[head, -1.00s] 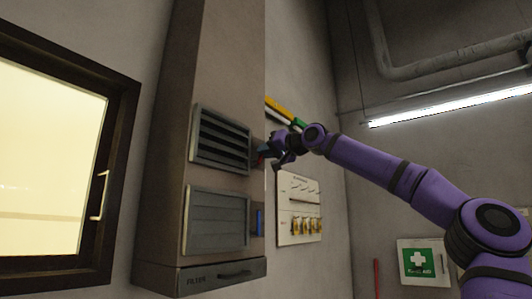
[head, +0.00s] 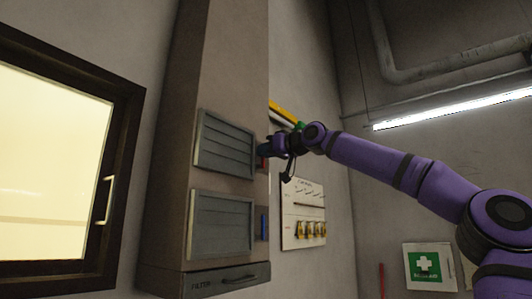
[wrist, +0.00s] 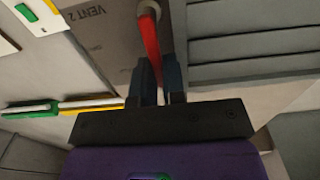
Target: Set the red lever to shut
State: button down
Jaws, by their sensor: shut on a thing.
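The red lever (wrist: 151,45) shows in the wrist view, on a grey plate marked VENT 2. My gripper (wrist: 160,88) is shut on the red lever, with its dark fingers either side of it. In the head view my gripper (head: 268,148) is at the right side of the tall vent column, level with the upper vent (head: 226,144). The upper vent's slats lie flat, with no dark gaps between them. In the head view the lever is mostly hidden by the gripper.
The lower vent (head: 221,224) also has flat slats, with a blue lever (head: 264,222) beside it. A panel with yellow parts (head: 304,214) hangs on the wall to the right. Yellow and green pipe sections (wrist: 90,104) run close by the gripper. A window (head: 50,160) is at left.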

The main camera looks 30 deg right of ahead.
dwell(0.4)
jog(key=c, duration=1.2)
grip_release()
jog(key=v, duration=1)
jog(key=shift+s, duration=0.35)
jog(key=shift+d, duration=0.15)
